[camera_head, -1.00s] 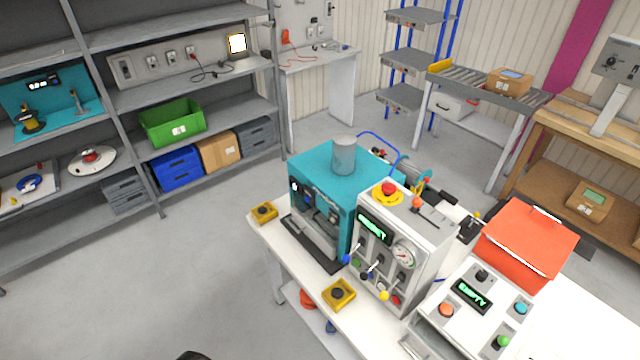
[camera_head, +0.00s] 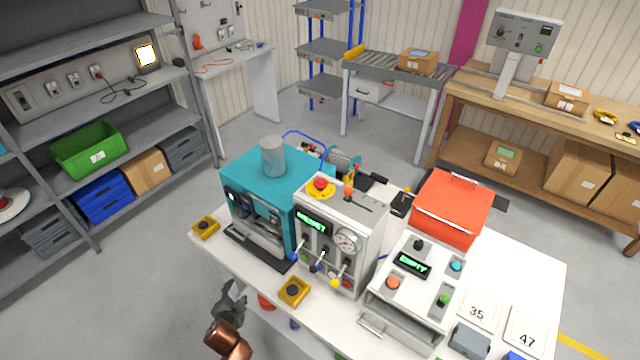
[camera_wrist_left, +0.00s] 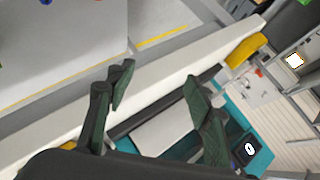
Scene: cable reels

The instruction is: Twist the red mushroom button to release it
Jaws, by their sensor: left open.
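The red mushroom button (camera_head: 320,184) sits on a yellow round base on top of the white control box (camera_head: 345,215), which has a green display and a gauge on its front. My left gripper (camera_head: 233,292) is low in the head view, in front of the table's near edge and well apart from the button. In the left wrist view its two dark fingers (camera_wrist_left: 160,88) are spread with nothing between them. The button cannot be made out in that view. My right gripper is not in view.
A teal machine (camera_head: 265,190) with a grey cylinder stands left of the control box. A white panel (camera_head: 420,280) and a red-orange box (camera_head: 452,208) stand to the right. Small yellow boxes (camera_head: 293,291) sit along the near edge of the white table (camera_head: 530,262).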

